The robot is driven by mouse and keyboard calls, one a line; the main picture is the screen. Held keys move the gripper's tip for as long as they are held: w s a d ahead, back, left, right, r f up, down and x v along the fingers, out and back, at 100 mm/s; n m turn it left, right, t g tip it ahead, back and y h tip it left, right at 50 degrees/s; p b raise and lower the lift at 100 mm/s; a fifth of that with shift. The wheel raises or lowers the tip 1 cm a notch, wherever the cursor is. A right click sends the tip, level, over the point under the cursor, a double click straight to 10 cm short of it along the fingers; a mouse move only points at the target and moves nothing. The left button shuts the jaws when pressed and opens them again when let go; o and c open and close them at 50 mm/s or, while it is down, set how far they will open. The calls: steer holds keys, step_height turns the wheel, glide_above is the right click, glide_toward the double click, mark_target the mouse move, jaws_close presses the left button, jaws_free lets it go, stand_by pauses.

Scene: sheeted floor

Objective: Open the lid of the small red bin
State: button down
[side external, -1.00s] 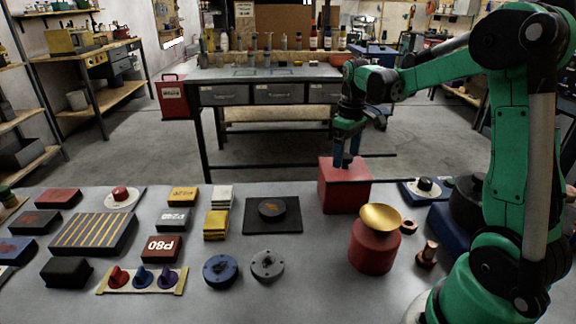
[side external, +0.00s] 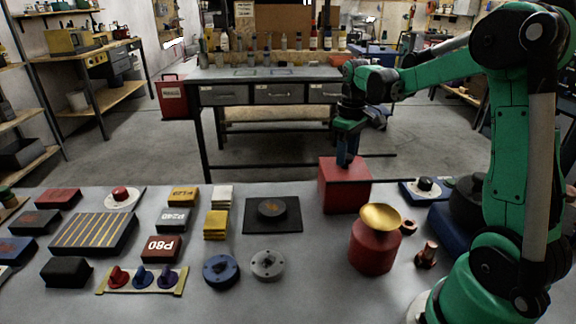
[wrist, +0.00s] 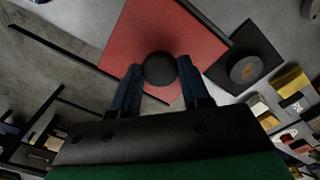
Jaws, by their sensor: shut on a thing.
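The small red bin (side external: 345,192) is a red box at the back of the grey table, right of centre. Its flat red lid (wrist: 123,36) looks closed, lying level on the box. A round black knob (wrist: 160,68) stands on the lid and sits between my blue fingers in the wrist view. My gripper (side external: 346,162) points straight down over the lid and is shut on the knob. In the side view my fingers hide the knob.
A red canister with a gold dish (side external: 380,217) stands in front of the bin. A black pad with a round puck (side external: 272,210) lies left of it, and a dial block (side external: 425,186) lies right. Space above the bin is clear apart from my arm.

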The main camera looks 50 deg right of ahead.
stand_by(0.8)
steer(key=s+d, duration=0.5)
steer(key=shift+s+d, duration=0.35)
steer(key=shift+c, duration=2.1)
jaws_free()
steer(key=shift+r, duration=0.1)
steer(key=shift+r, duration=2.7)
